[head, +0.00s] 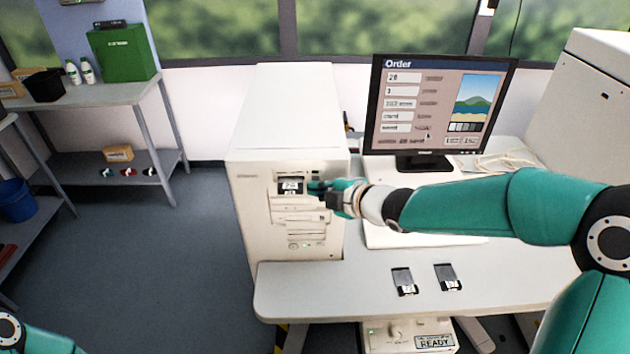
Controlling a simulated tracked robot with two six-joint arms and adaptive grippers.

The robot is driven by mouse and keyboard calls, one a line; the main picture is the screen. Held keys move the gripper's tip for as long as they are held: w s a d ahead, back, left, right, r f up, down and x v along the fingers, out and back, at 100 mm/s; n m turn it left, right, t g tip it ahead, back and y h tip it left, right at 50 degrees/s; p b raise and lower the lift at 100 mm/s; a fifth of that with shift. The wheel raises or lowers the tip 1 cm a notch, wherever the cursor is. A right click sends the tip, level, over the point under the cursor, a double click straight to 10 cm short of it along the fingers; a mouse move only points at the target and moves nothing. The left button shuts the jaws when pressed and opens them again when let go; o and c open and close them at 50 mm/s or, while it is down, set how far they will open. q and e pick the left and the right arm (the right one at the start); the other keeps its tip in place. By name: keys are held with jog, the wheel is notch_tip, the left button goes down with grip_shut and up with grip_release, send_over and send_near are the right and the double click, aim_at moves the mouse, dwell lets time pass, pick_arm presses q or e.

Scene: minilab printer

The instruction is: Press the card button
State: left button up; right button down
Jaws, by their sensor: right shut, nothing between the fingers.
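The pale computer tower (255,125) stands on the left part of the desk. A dark card (290,186) with a pale label shows at a slot in its front panel. My right gripper (318,188) is shut and empty, its fingertips just right of this card, at or very close to the panel; I cannot tell whether they touch. A card button cannot be made out; the fingers hide part of the panel. Two more dark cards, a left one (404,280) and a right one (447,277), lie on the desk front. My left gripper is out of view.
The monitor (440,105) showing "Order" stands behind my right forearm. A large white machine (595,100) is at the right. The desk (330,285) is clear left of the loose cards. A unit marked "READY" (435,342) is below the desk. Shelves (110,95) stand far left.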

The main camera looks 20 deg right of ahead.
jog(key=shift+s+a+b, duration=0.2)
jog(key=shift+s+b, duration=0.4)
jog(key=shift+s, duration=0.2)
jog(key=shift+s+a+b, duration=0.25)
jog(key=shift+s+b, duration=0.4)
jog(key=shift+s, duration=0.15)
jog(key=shift+s+a+b, duration=0.2)
jog(key=shift+s+b, duration=0.4)
jog(key=shift+s, duration=0.2)
